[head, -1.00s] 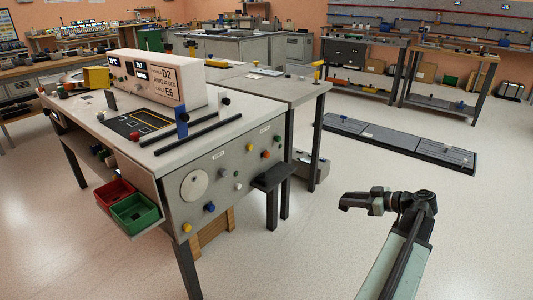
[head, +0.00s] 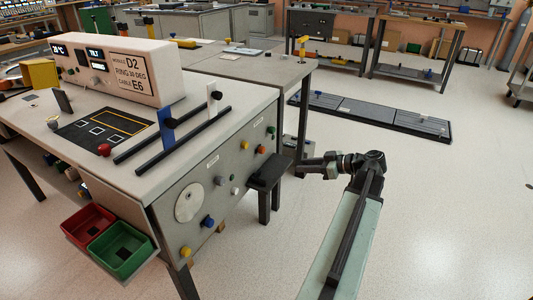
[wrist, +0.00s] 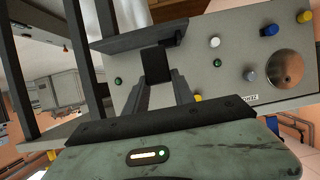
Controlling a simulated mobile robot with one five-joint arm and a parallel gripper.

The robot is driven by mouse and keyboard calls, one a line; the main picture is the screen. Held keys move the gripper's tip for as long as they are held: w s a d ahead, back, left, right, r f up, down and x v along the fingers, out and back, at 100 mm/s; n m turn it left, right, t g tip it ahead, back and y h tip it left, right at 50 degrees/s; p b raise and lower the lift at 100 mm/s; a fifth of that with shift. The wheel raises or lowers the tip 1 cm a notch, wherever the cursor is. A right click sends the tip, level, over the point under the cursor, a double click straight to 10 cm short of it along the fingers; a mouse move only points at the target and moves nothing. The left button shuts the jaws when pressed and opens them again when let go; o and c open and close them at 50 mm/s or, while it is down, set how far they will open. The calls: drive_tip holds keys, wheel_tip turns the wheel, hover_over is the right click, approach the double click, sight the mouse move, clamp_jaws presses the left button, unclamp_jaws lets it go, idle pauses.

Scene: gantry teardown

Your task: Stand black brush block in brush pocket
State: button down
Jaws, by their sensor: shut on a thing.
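My gripper (head: 303,168) reaches left toward the workbench's right end, close to a dark ledge (head: 266,172) on the grey panel. In the wrist view my gripper (wrist: 158,82) is shut on a black block (wrist: 156,64), which I take as the brush block. The block shows between the fingertips, in front of the grey panel and overlapping the dark ledge (wrist: 125,41) in the picture. I cannot tell whether they touch. The block is not clear in the head view. I cannot make out which opening is the brush pocket.
The bench panel (head: 205,205) carries coloured knobs and a pale disc (head: 189,202). Two black rails (head: 190,138) lie on the bench top. Red (head: 88,228) and green (head: 122,249) bins hang at its front left. Open floor (head: 440,210) lies to the right.

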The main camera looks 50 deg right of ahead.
drive_tip(key=w+a+r+p, duration=0.1)
drive_tip(key=w+a, duration=0.2)
drive_tip(key=w, duration=0.4)
drive_tip(key=w+a+r+p, duration=0.1)
drive_tip(key=w+a, duration=0.2)
drive_tip(key=w, duration=0.3)
drive_tip(key=shift+w+f+b, duration=0.1)
drive_tip(key=shift+f+b, duration=2.15)
drive_tip(key=shift+b, duration=0.05)
drive_tip(key=shift+f, duration=0.1)
drive_tip(key=shift+f+b, duration=1.3)
drive_tip(key=shift+b, duration=0.1)
drive_tip(key=shift+f+b, duration=0.35)
drive_tip(key=c, duration=1)
unclamp_jaws()
drive_tip(key=shift+o, duration=0.2)
